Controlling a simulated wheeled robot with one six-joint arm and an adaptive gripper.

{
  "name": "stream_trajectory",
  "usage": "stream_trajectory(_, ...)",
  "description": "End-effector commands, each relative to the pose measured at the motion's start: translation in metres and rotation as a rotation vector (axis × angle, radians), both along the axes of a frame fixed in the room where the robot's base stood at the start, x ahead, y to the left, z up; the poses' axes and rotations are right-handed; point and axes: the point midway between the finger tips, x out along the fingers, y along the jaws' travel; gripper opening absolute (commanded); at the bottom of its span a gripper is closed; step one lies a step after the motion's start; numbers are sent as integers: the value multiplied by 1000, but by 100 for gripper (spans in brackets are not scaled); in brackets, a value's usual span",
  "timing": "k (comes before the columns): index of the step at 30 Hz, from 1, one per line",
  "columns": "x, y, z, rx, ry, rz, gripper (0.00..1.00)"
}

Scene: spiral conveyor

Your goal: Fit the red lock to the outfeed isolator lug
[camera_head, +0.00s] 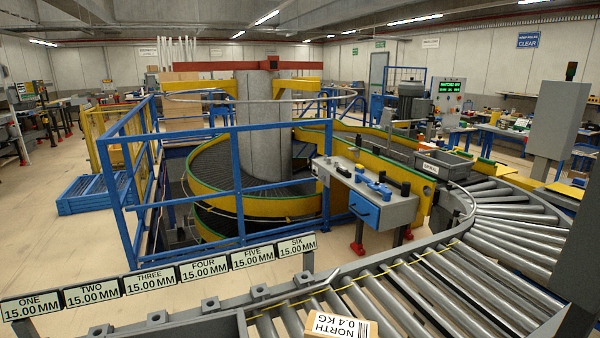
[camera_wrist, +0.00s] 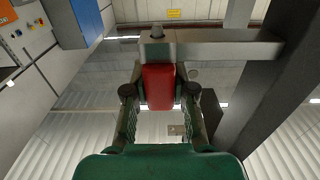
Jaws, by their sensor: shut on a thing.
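The red lock (camera_wrist: 159,88) is between the two fingers of my gripper (camera_wrist: 160,92) in the wrist view. The gripper is shut on it. A grey bar (camera_wrist: 225,48) runs across just beyond the lock, with a squarish end and a small dark knob on top. The lock's upper end meets or overlaps this end in the picture; I cannot tell whether they touch. No shackle or lug hole can be made out. My gripper and the lock are not seen in the head view.
In the wrist view a dark grey post (camera_wrist: 275,75) stands close on the right and a blue box (camera_wrist: 80,20) is at upper left. In the head view a grey cabinet (camera_head: 562,118) on a post stands right of the roller conveyor (camera_head: 395,290). A carton (camera_head: 338,325) lies on the rollers.

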Motion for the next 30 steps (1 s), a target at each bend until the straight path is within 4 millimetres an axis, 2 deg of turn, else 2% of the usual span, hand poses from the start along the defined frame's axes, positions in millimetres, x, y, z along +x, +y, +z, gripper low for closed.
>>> stream_trajectory(4, 0, 0, 0, 0, 0, 0, 0)
stream_trajectory(5, 0, 0, 0, 0, 0, 0, 17)
stream_trajectory(7, 0, 0, 0, 0, 0, 0, 0)
stream_trajectory(16, 0, 0, 3, -1, -1, 0, 0)
stream_trajectory(30, 0, 0, 19, -1, -2, 0, 0)
